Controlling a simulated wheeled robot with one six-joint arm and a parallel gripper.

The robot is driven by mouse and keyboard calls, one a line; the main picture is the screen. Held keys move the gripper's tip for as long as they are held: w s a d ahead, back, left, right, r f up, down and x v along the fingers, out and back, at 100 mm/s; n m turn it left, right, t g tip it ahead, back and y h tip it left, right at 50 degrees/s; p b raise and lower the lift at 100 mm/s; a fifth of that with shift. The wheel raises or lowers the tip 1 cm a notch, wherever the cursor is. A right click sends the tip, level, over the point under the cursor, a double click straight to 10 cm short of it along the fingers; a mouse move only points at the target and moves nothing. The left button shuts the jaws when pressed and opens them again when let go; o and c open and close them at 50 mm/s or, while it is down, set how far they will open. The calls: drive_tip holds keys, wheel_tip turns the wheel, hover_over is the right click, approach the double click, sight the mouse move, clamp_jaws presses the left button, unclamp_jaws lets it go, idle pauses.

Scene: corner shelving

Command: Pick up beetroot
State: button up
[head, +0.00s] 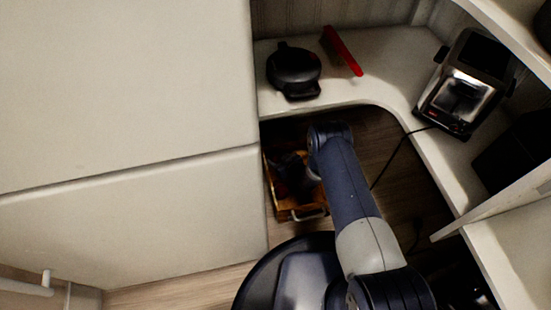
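No beetroot can be made out. A wooden crate (288,212) with a light handle sits on the floor under the shelf, left of my arm. Its inside is dark and partly covered by my arm's end. My arm reaches forward and bends down over the crate. My gripper (291,178) appears as a dark shape at the crate; its fingers cannot be told apart from the shadow. Whether it holds something cannot be seen.
A white corner shelf (385,45) runs above the crate. It bears a black round appliance (294,68), a red object (342,50) and a chrome toaster (466,85) with a hanging cord. A large white cabinet (125,90) closes off the left side.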

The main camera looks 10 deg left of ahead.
drive_tip(key=c, duration=0.5)
drive_tip(key=shift+r, duration=0.1)
drive_tip(key=shift+c, duration=0.2)
